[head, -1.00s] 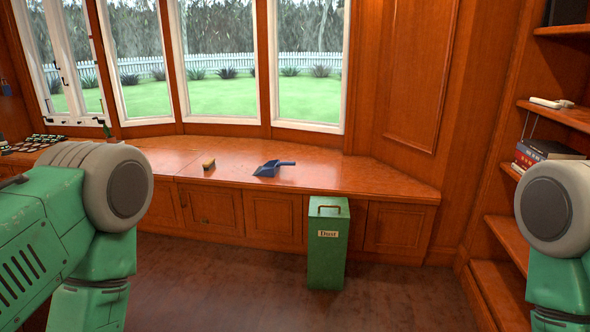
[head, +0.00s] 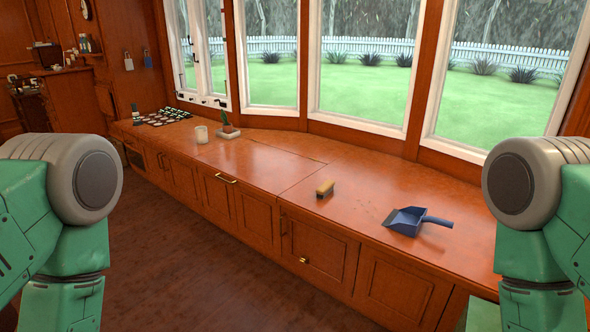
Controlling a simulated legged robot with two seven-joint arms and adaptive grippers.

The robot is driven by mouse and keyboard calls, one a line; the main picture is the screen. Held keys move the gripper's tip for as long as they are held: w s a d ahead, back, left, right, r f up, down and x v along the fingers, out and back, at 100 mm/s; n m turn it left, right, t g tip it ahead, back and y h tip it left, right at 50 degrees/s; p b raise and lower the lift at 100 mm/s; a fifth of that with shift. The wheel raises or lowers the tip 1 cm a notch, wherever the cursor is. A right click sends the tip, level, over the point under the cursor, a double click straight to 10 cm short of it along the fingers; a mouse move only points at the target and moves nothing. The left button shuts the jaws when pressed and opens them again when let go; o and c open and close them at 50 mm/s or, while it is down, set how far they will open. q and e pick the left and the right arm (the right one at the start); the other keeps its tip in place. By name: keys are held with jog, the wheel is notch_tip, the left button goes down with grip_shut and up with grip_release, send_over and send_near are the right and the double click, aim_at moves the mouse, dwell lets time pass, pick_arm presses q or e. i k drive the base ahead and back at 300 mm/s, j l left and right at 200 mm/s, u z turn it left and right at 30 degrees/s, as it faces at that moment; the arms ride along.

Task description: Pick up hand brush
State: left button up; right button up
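The hand brush (head: 325,189) is a small brush with a tan wooden top and dark bristles. It lies on the wooden window-seat counter (head: 262,158), right of the middle in the head view. A blue dustpan (head: 408,220) lies to its right, its handle pointing right. Small specks lie on the counter between the two. My green arms show at the left and right edges, well apart from the brush. Both grippers are out of the frame.
A green bin top (head: 481,315) shows at the bottom right. Dark floor in front of the cabinets is clear.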

aim_at(326, 188)
jog(key=i+j, duration=0.1)
jog(key=i, duration=0.4)
jog(key=i+j, duration=0.1)
jog(key=i, duration=0.45)
